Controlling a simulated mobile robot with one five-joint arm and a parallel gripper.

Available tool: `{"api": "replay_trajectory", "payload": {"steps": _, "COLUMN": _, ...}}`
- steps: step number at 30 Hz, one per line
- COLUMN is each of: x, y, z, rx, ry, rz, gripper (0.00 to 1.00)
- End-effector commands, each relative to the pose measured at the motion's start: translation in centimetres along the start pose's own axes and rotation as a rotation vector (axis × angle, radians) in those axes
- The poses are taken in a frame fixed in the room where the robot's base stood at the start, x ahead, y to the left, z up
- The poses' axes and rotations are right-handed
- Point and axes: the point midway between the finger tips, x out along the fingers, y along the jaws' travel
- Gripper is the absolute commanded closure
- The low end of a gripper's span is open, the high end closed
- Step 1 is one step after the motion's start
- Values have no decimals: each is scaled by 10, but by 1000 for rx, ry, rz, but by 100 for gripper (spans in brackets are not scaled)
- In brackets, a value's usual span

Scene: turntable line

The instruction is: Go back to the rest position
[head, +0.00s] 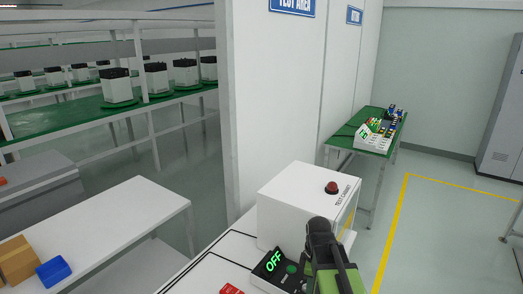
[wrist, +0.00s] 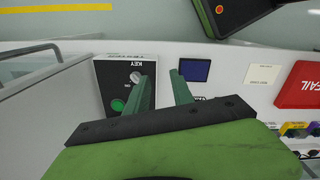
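My gripper (wrist: 164,70) shows in the wrist view as two green fingers set apart, with nothing between them. They reach over a white surface beside a black panel (wrist: 115,98) marked KEY, which has a silver key knob (wrist: 135,77) and a green button (wrist: 118,105). I cannot tell the height of the fingertips above the surface. In the head view my arm's green and black end is at the lower right, in front of the white test cabinet (head: 289,212) and next to a black box (head: 268,280) reading OFF in green. The fingertips are not clear there.
The cabinet has a red button (head: 331,188). A red FAIL piece (wrist: 302,85) and a blue square (wrist: 195,70) are right of the fingers in the wrist view. A white bench (head: 130,215) with boxes stands left. Floor with a yellow line (head: 392,235) is open at right.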

Motion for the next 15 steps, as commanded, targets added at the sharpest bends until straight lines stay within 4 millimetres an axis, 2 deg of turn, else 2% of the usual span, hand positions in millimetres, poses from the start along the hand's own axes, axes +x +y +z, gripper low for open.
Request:
{"api": "replay_trajectory", "payload": {"steps": 1, "x": 12, "y": -12, "z": 4, "rx": 123, "ry": 0, "rz": 0, "gripper": 71}}
{"api": "replay_trajectory", "payload": {"steps": 3, "x": 16, "y": -23, "z": 8, "rx": 330, "ry": 0, "rz": 0, "gripper": 71}}
{"api": "replay_trajectory", "payload": {"steps": 9, "x": 13, "y": -42, "z": 14, "rx": 936, "ry": 0, "rz": 0, "gripper": 71}}
{"api": "replay_trajectory", "payload": {"steps": 12, "x": 13, "y": -41, "z": 14, "rx": 1126, "ry": 0, "rz": 0, "gripper": 71}}
{"api": "replay_trajectory", "payload": {"steps": 15, "x": 13, "y": -41, "z": 15, "rx": 1222, "ry": 0, "rz": 0, "gripper": 71}}
